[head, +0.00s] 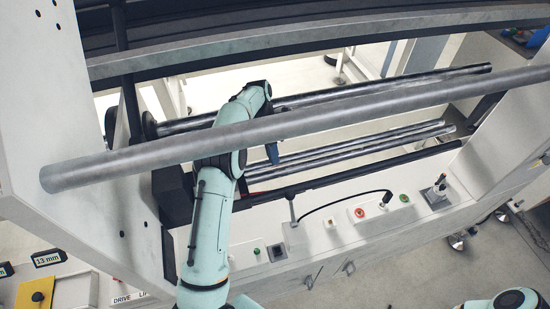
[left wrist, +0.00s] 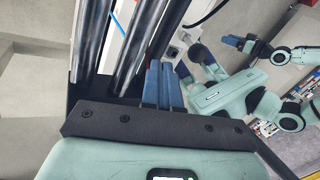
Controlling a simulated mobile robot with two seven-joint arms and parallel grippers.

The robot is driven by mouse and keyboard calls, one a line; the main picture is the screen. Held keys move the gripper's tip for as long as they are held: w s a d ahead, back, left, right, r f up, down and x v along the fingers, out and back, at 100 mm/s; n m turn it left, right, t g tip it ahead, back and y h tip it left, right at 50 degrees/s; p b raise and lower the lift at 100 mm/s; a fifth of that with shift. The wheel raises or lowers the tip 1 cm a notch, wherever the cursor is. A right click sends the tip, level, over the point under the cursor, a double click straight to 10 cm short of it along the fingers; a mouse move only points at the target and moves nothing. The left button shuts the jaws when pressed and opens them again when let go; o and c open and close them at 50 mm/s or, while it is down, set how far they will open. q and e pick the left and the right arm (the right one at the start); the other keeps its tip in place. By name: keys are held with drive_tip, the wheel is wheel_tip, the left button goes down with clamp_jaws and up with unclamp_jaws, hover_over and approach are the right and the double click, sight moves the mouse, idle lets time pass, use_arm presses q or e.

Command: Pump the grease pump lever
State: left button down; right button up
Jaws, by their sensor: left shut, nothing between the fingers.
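My left gripper (head: 272,153) hangs above the dark metal bars, its blue fingers shut with nothing between them. The fingers also show in the left wrist view (left wrist: 163,84), close together beside the bars. On the white panel at the right stands a small grey unit with an upright handle (head: 437,192), which may be the grease pump and lever. A thin post with a dark tip (head: 291,207) stands nearer; I cannot tell which is the lever. The left gripper touches neither. My right gripper (left wrist: 241,43) shows small in the left wrist view, its opening unclear.
A thick grey rail (head: 330,120) crosses in front of my left arm. Dark round bars (head: 350,150) lie across the rack below. A black hose (head: 345,196), a red button (head: 359,212) and a green button (head: 404,198) are on the white panel.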

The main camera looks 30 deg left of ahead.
use_arm(q)
drive_tip(key=s+d+f+b, duration=0.1)
drive_tip(key=f, duration=0.1)
drive_tip(key=s+d+f, duration=0.1)
drive_tip(key=d+f, duration=0.1)
drive_tip(key=s+d+f+b, duration=0.1)
drive_tip(key=d+f, duration=0.1)
drive_tip(key=shift+s+b, duration=0.1)
drive_tip(key=shift+b, duration=0.2)
drive_tip(key=shift+s+d+r, duration=0.2)
drive_tip(key=shift+s+d, duration=0.1)
drive_tip(key=shift+d, duration=0.3)
use_arm(e)
drive_tip(key=s+f, duration=0.4)
drive_tip(key=shift+s+f+g, duration=0.15)
drive_tip(key=shift+g, duration=0.15)
use_arm(q)
drive_tip(key=shift+a, duration=0.1)
use_arm(e)
drive_tip(key=shift+d, duration=0.1)
